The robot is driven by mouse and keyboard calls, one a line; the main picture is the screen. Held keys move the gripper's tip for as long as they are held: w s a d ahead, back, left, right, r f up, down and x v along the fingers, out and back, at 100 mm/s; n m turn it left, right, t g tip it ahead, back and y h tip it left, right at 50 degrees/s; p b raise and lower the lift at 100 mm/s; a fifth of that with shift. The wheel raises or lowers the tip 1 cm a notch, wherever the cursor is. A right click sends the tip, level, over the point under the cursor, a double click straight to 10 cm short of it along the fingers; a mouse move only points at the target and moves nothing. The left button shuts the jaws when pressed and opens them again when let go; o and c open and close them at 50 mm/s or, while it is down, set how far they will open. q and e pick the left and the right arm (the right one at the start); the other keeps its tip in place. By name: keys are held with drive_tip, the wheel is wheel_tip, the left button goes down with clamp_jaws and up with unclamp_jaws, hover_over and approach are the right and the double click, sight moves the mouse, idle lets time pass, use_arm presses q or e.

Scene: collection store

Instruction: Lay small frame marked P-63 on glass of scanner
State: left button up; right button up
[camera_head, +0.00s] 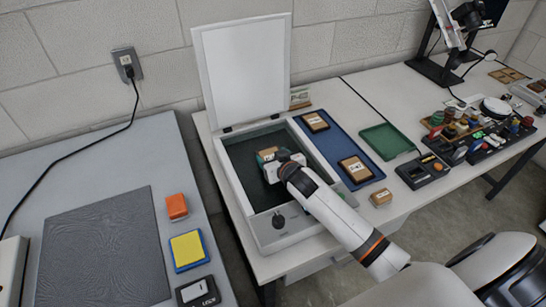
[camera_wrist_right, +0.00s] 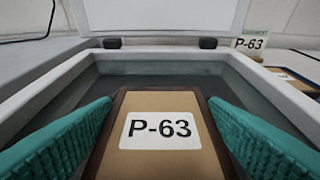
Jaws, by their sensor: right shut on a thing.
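The small frame marked P-63 (camera_wrist_right: 160,158) has a brown back and a white label in the right wrist view. In the head view a part of it (camera_head: 267,154) shows beside my right gripper (camera_head: 272,166). My right gripper, with green ribbed pads in the wrist view (camera_wrist_right: 160,140), is shut on the frame, over the scanner glass (camera_head: 245,150). I cannot tell whether the frame touches the glass. The scanner (camera_head: 222,165) has a light grey rim, and its white lid (camera_head: 243,70) stands open. My left gripper is not in view.
A blue tray (camera_head: 335,146) right of the scanner holds two brown frames (camera_head: 315,121) (camera_head: 355,168). A green tray (camera_head: 387,141) lies beyond it. A small box (camera_head: 381,197) stands near the table's front edge. A P-63 card (camera_wrist_right: 250,43) stands behind the scanner.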

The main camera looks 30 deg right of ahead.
drive_tip(key=shift+f, duration=0.15)
drive_tip(key=o, duration=1)
drive_tip(key=shift+r, duration=0.25)
drive_tip(key=v, duration=1.2)
drive_tip(key=shift+f, duration=0.1)
